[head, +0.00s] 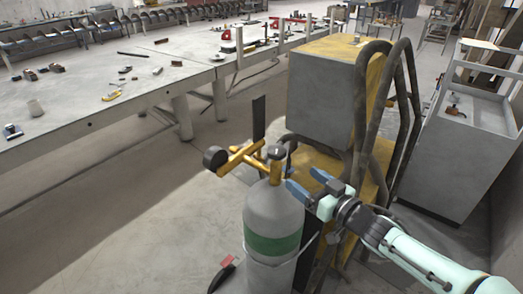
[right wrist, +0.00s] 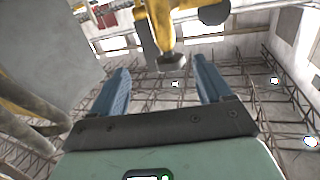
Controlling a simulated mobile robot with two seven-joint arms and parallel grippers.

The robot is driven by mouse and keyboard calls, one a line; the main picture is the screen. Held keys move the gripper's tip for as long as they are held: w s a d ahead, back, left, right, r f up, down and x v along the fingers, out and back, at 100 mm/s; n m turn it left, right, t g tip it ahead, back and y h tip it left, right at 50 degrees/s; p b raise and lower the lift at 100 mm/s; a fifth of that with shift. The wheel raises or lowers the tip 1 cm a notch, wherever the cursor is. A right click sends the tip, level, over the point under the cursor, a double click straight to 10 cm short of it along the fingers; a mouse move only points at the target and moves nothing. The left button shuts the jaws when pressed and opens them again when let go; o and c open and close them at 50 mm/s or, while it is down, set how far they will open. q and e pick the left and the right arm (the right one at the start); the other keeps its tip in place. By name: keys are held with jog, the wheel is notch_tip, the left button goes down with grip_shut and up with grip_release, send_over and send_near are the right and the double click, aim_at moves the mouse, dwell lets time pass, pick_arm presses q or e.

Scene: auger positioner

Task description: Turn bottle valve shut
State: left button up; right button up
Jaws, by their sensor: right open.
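The grey gas bottle (head: 272,217) with a green band stands upright in the head view. Its brass valve (head: 275,165) is on top, with a dark round cap at its upper end. A yellow regulator (head: 242,157) with a dark gauge extends to the left. My right gripper (head: 303,182) is open and empty, just right of the bottle's neck. In the right wrist view its blue fingers (right wrist: 162,80) are spread, and yellow fittings (right wrist: 164,28) with a grey end piece show beyond and between the tips. I see no contact. My left gripper is not in view.
A grey and yellow machine (head: 327,95) with dark thick hoses (head: 361,105) stands right behind the bottle. A grey cabinet (head: 450,160) is at the right. A long workbench (head: 150,80) with tools is at the left. The floor (head: 130,215) left of the bottle is clear.

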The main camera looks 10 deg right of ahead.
aim_at(272, 146)
jog(key=shift+n+y, duration=0.4)
jog(key=shift+n, duration=0.1)
jog(key=w+a+r, duration=0.1)
jog(key=w+a, duration=0.1)
jog(key=w, duration=0.1)
jog(key=w+a+r, duration=0.1)
jog(key=w+a, duration=0.1)
jog(key=w, duration=0.2)
jog(key=w+a+r, duration=0.1)
jog(key=w+a, duration=0.2)
jog(key=shift+w+r, duration=0.25)
jog(key=shift+w, duration=0.05)
jog(key=shift+c, duration=0.3)
jog(key=c, duration=0.9)
